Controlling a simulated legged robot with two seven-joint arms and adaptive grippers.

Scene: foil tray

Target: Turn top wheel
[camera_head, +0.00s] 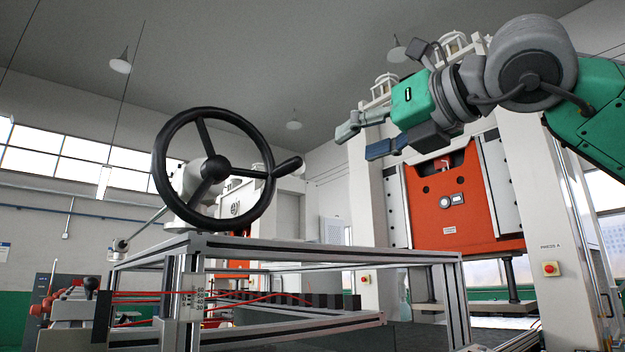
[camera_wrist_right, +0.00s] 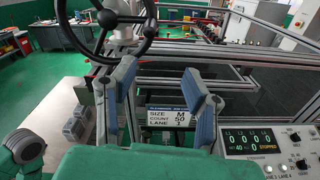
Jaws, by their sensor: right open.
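The top wheel (camera_head: 207,172) is a black three-spoke handwheel with a handle (camera_head: 288,166) sticking out on its right side. It is mounted on a pale housing above a metal frame. My right gripper (camera_head: 362,139) is open and empty, up and to the right of the wheel, and apart from it. In the right wrist view the wheel (camera_wrist_right: 149,22) shows at the top, beyond the open fingers of the gripper (camera_wrist_right: 163,92). Its upper part is cut off there. My left gripper is in neither view.
The metal frame (camera_head: 300,252) stands below the wheel. A red-orange machine panel (camera_head: 452,200) is behind my right arm. A control panel with a display (camera_wrist_right: 262,140) and a size and count sign (camera_wrist_right: 168,116) are near the gripper in the wrist view. Open air lies between wheel and gripper.

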